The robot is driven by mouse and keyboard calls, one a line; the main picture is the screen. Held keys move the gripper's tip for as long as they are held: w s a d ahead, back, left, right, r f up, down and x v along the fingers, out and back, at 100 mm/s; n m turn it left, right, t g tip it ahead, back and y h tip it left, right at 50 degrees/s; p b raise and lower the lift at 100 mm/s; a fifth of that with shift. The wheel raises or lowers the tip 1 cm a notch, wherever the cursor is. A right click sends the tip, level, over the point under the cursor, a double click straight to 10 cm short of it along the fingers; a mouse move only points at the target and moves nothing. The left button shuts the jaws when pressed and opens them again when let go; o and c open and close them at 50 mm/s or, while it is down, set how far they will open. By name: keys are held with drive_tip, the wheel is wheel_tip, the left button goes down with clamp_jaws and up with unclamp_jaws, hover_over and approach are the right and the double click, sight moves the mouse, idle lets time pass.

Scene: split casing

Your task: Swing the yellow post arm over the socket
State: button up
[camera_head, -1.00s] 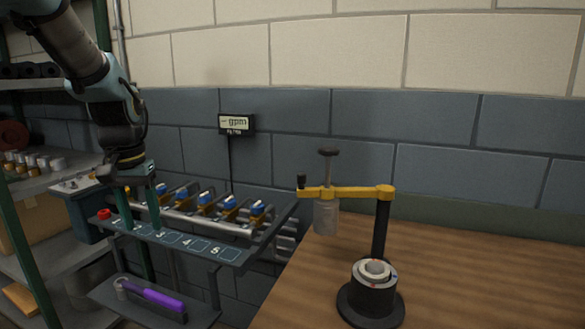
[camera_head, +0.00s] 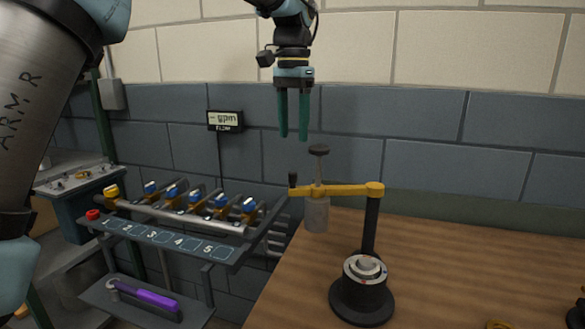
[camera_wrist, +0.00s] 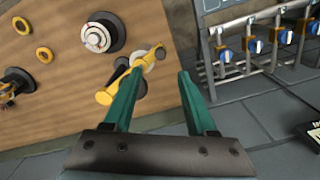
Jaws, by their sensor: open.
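The yellow post arm (camera_head: 340,190) reaches left from the top of a black post (camera_head: 371,230). A black upright handle (camera_head: 292,180) stands at its free end. A spindle with a dark round knob (camera_head: 319,150) passes through it, with a grey cylinder (camera_head: 317,215) hanging below. The socket (camera_head: 365,268), a round black base with a pale ring on top, is on the table in front of the post; the arm points away from it. My gripper (camera_head: 293,138) is open and empty, pointing down above the arm's free end. In the wrist view, my gripper (camera_wrist: 160,75) partly hides the yellow arm (camera_wrist: 105,97).
The wooden table (camera_head: 460,270) has free room right of the socket. Left of it is a rack of blue-handled valves (camera_head: 197,205) above a shelf with a purple-handled tool (camera_head: 150,296). A gpm display (camera_head: 225,121) hangs on the wall. Yellow rings (camera_wrist: 44,55) lie on the table.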

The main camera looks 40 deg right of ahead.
sight(293, 173)
wheel_tip(293, 173, down, 10)
drive_tip(key=shift+r+p, duration=0.1)
drive_tip(key=shift+p, duration=0.75)
clamp_jaws()
idle(0.9)
